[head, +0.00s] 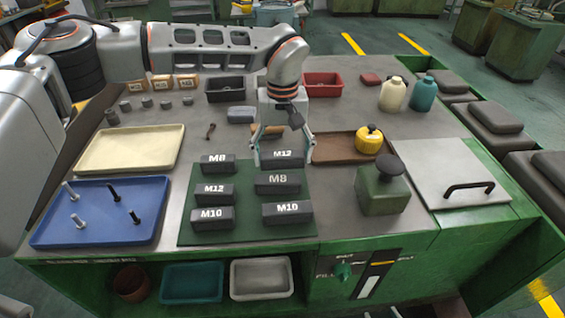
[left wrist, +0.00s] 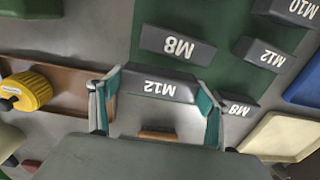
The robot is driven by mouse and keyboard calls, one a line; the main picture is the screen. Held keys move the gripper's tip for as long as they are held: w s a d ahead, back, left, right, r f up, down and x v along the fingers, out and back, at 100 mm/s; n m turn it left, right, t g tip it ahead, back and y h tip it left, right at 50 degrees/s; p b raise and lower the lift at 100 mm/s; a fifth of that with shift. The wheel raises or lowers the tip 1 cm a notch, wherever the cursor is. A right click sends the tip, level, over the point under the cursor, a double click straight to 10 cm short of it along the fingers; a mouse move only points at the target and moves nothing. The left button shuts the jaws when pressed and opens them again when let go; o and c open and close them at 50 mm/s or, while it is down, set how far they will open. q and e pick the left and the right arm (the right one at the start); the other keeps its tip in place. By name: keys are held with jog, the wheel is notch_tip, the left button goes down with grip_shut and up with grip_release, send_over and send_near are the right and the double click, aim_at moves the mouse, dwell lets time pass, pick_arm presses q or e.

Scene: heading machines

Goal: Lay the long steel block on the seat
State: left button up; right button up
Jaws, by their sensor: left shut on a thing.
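My left gripper (head: 284,153) points down at the back right of the green mat (head: 240,228). It is shut on a long dark block marked M12 (head: 282,161), with one finger at each end. The left wrist view shows this M12 block (left wrist: 158,86) between the teal-lined fingers (left wrist: 160,92). I cannot tell whether it touches the surface below. A long M8 block (head: 278,184) and a long M10 block (head: 287,213) lie in front of it on the mat. I cannot tell which place is the seat. My right gripper is out of view.
Shorter dark blocks (head: 214,194) form the mat's left column. A blue tray (head: 100,232) with bolts and a cream tray (head: 130,162) lie left.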

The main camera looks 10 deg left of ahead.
pick_arm(q)
jog(key=shift+f, duration=1.3)
jog(key=o, duration=1.6)
jog(key=shift+f, duration=0.2)
